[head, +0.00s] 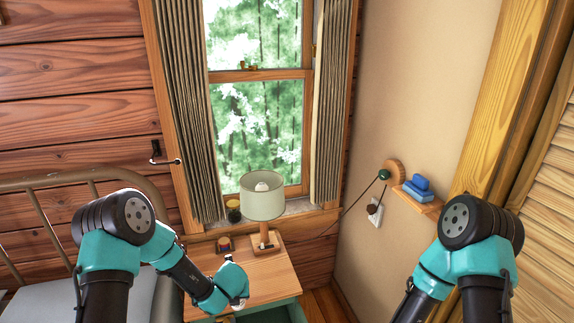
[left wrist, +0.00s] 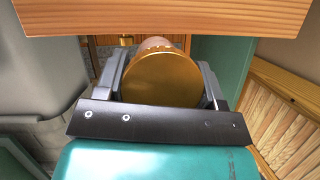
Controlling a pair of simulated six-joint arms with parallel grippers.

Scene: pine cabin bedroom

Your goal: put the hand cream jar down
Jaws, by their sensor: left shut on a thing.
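My left gripper (left wrist: 160,82) is shut on the hand cream jar. In the left wrist view the jar (left wrist: 162,80) shows its round golden-brown end between the two dark fingers. In the head view my left gripper (head: 240,303) is low in the picture, at the front of the wooden nightstand (head: 265,277), beside its open teal drawer (head: 283,313). The jar is mostly hidden there by my gripper. A wooden edge (left wrist: 170,15) crosses the top of the left wrist view. I cannot tell whether the jar touches anything below. My right gripper is out of view.
A lamp (head: 263,200) stands at the back of the nightstand, with a small dark and red object (head: 224,243) to its left. A dark jar (head: 233,210) is on the windowsill. A bed frame (head: 40,215) is at left. The front nightstand top looks clear.

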